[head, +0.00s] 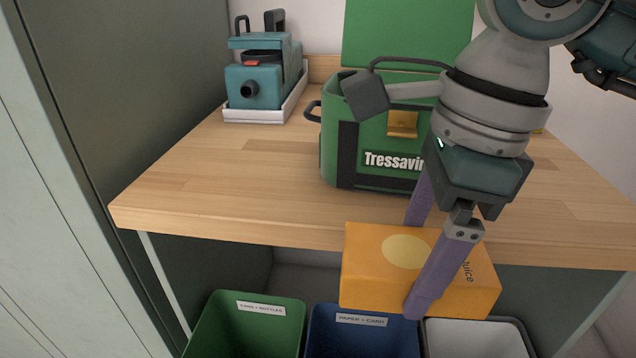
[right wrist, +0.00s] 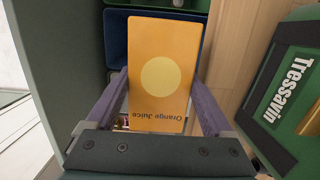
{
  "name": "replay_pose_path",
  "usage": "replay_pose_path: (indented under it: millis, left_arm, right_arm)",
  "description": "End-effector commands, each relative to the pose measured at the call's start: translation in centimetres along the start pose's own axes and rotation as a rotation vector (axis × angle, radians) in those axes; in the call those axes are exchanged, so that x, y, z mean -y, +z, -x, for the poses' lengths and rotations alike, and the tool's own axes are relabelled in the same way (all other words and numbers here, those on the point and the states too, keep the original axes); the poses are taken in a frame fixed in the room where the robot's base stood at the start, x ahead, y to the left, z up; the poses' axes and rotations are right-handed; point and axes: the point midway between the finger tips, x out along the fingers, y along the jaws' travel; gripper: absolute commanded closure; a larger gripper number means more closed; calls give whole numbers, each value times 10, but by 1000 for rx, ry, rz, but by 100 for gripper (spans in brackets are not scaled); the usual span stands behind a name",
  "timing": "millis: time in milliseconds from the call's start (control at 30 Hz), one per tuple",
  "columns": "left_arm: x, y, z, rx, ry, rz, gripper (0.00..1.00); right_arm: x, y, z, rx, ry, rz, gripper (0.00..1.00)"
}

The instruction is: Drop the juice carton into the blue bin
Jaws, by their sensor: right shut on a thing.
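The juice carton (head: 365,270) is an orange box with a pale yellow circle and the word "juice". My right gripper (head: 416,265) is shut on it, with one purple finger on each side. In the right wrist view the carton (right wrist: 161,70) sits between the two fingers (right wrist: 160,105) and reads "Orange Juice". The blue bin (head: 362,338), labelled "PAPER + CARD", stands below the table's front edge. The carton is in front of that edge, above the blue bin and partly to its right. In the right wrist view the blue bin (right wrist: 116,50) shows behind the carton. My left gripper is not in view.
A green bin (head: 245,325) stands left of the blue bin and a grey-white bin (head: 475,340) stands right of it. The wooden table (head: 230,215) holds a green "Tressavin" box (head: 340,150) and a teal machine (head: 255,85) on a white tray (head: 252,116). A dark wall panel stands at left.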

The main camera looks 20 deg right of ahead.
Motion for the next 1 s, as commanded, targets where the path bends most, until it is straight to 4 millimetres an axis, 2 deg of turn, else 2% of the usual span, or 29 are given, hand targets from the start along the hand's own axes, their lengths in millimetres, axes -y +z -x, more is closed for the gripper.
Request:
replay_pose_path:
  millis: [200,233,333,567,667,767,1000]
  left_arm:
    - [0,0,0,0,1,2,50]
    - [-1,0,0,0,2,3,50]
    - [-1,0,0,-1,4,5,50]
    - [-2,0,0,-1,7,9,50]
    - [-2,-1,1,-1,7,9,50]
    - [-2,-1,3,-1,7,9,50]
    - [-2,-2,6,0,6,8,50]
  right_arm:
    - [0,0,0,1,0,0,66]
    - [0,0,0,1,0,0,11]
    - [0,0,0,1,0,0,0]
    - [0,0,1,0,-1,0,0]
    - [1,1,7,2,-3,0,0]
    - [1,1,22,2,-5,2,0]
    - [1,1,71,3,-6,2,0]
